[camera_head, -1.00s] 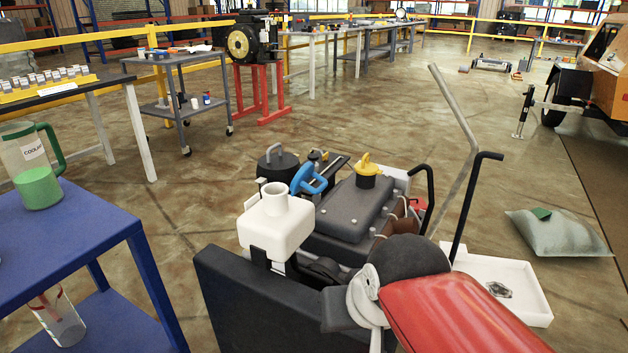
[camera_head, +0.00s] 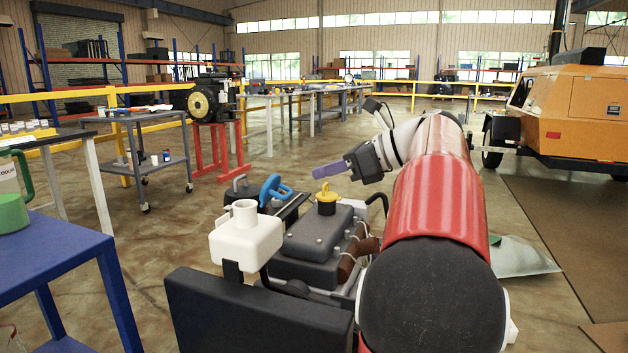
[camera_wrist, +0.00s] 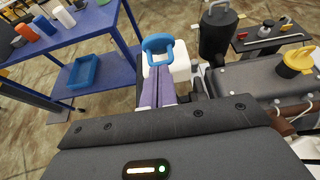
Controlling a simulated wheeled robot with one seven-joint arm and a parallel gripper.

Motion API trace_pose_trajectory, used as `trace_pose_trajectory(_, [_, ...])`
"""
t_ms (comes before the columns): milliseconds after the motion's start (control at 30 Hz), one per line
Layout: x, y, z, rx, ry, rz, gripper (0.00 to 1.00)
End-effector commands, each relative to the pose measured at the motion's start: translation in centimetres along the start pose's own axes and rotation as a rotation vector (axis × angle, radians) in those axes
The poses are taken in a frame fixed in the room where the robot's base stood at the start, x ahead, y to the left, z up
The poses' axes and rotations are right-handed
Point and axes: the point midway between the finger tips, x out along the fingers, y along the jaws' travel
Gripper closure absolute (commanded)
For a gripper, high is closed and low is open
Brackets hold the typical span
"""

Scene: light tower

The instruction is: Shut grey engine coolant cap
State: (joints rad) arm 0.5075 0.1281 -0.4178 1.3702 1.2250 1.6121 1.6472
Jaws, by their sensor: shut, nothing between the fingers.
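A dark grey round canister with a lid and grey loop handle (camera_head: 240,187) stands behind the engine block; it also shows in the wrist view (camera_wrist: 217,32). I cannot tell whether that lid is the coolant cap or whether it is seated. A white tank (camera_head: 246,240) with an upright, open-looking neck stands at the engine's near left; its body partly shows in the wrist view (camera_wrist: 181,66). A blue loop-handled part (camera_head: 273,188) is beside the canister. My gripper (camera_head: 316,172) is raised above the engine, its purple fingers together and empty. In the wrist view, the fingertips (camera_wrist: 160,58) overlap the blue loop.
A yellow cap (camera_head: 326,199) sits on the dark engine cover (camera_head: 312,238). A blue table (camera_head: 50,253) stands at left, with a grey cart (camera_head: 150,165) beyond. The orange machine (camera_head: 580,110) is at right. Open floor lies behind the engine.

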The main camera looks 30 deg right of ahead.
Motion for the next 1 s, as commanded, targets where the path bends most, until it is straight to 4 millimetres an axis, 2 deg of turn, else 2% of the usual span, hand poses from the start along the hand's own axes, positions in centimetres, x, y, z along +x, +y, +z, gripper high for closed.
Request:
trace_pose_trajectory(33, [1.2, 0.1, -0.2, -0.002, 0.0, 0.004, 1.0])
trace_pose_trajectory(200, [4.4, 0.1, -0.2, -0.003, 0.0, 0.003, 1.0])
trace_pose_trajectory(400, [7.0, 0.1, -0.1, -0.003, 0.001, 0.001, 1.0])
trace_pose_trajectory(600, [7.9, 0.1, 0.0, -0.003, 0.001, -0.001, 1.0])
trace_pose_trajectory(1000, [7.9, 0.2, 0.2, -0.004, 0.008, 0.0, 1.0])
